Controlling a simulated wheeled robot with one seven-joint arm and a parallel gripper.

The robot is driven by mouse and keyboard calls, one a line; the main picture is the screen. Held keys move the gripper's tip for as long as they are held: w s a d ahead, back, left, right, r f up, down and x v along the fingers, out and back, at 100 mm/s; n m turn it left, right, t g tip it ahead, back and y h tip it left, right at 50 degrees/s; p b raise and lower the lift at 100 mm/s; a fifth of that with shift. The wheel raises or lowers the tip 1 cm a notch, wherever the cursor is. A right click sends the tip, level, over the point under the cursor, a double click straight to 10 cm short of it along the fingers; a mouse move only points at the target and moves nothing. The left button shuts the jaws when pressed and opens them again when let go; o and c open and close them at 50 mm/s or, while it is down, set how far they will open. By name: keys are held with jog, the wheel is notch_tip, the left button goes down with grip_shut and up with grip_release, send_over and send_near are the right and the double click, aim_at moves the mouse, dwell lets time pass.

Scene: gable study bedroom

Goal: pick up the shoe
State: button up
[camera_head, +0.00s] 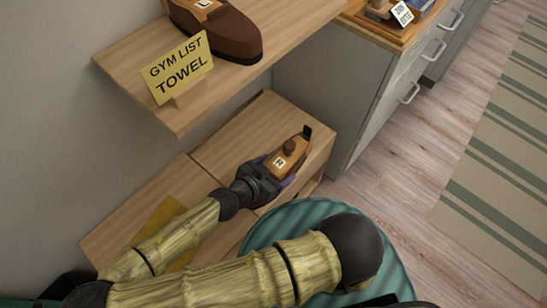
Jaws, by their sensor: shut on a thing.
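A brown shoe (228,33) with a white L label stands on the upper shelf, cut off by the top edge. A second item, marked R, shows over the lower wooden bench: an orange-brown wooden insert (287,158) with a round dark knob, like the insert in the L shoe. I take it as the right shoe; most of its body is hidden. My gripper (282,170) reaches over the bench from the lower left and is shut on this R shoe. I cannot tell whether the shoe touches the bench.
A yellow sign reading GYM LIST TOWEL (178,68) stands on the upper shelf (125,62), which overhangs the lower bench (222,150). A grey drawer cabinet (372,100) borders the right. A teal ribbed round thing (395,262) is near my arm. Floor is open beside the striped rug (500,170).

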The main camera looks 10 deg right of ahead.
jog(key=shift+s+d+p, duration=0.1)
jog(key=shift+s+p, duration=0.15)
jog(key=shift+p, duration=0.05)
dwell(0.5)
